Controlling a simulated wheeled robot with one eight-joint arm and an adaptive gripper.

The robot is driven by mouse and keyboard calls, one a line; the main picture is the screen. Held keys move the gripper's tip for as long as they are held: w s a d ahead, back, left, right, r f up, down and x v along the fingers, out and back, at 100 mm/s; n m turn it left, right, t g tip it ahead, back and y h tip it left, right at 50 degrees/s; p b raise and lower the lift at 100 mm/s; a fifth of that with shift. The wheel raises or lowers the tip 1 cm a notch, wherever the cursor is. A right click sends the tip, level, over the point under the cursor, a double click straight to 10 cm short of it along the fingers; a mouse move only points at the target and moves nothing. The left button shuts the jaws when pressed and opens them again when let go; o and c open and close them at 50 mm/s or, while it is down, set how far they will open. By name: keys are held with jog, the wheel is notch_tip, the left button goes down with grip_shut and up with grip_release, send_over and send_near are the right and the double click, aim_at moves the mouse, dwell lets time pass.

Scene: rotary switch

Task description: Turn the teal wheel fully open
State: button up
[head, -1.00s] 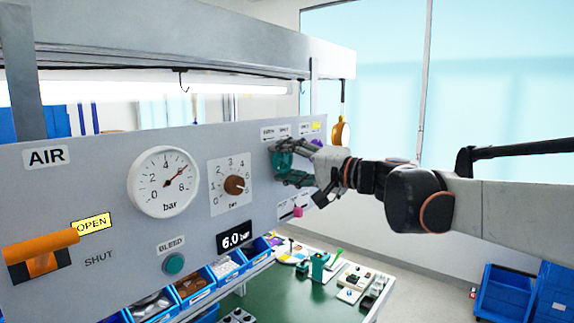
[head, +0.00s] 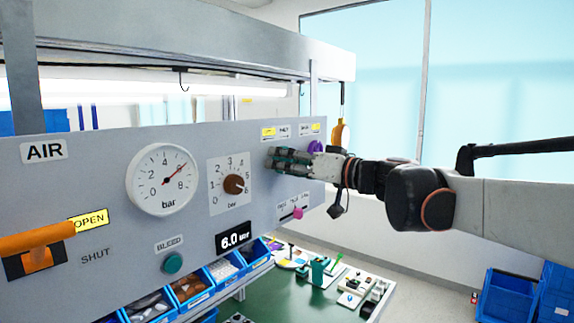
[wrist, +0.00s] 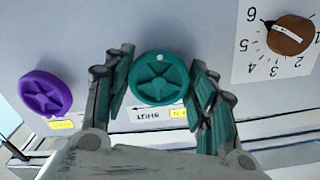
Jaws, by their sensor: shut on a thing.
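The teal wheel (wrist: 159,80) is a round handwheel with a star-shaped face and a small white dot near its rim, on the grey panel. In the wrist view, which shows the panel upside down, my gripper (wrist: 161,72) has one finger on each side of the wheel, shut on it. In the head view my gripper (head: 291,161) covers the wheel, and its teal pads make the two hard to tell apart. Above it, the left label (head: 268,132) is yellow and the SHUT label (head: 284,131) beside it is white.
A purple wheel (wrist: 46,93) sits close beside my gripper. A brown pointer knob (head: 234,184), a pressure gauge (head: 162,180), an orange lever (head: 38,240) and a pink knob (head: 298,212) are also on the panel. Blue bins (head: 190,285) stand below.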

jog(key=shift+f+n, duration=0.15)
jog(key=shift+n, duration=0.95)
jog(key=o, duration=1)
jog(key=shift+o, duration=0.2)
jog(key=shift+d, duration=0.1)
jog(key=v, duration=0.7)
jog(key=shift+s, duration=0.2)
jog(key=shift+d, duration=0.15)
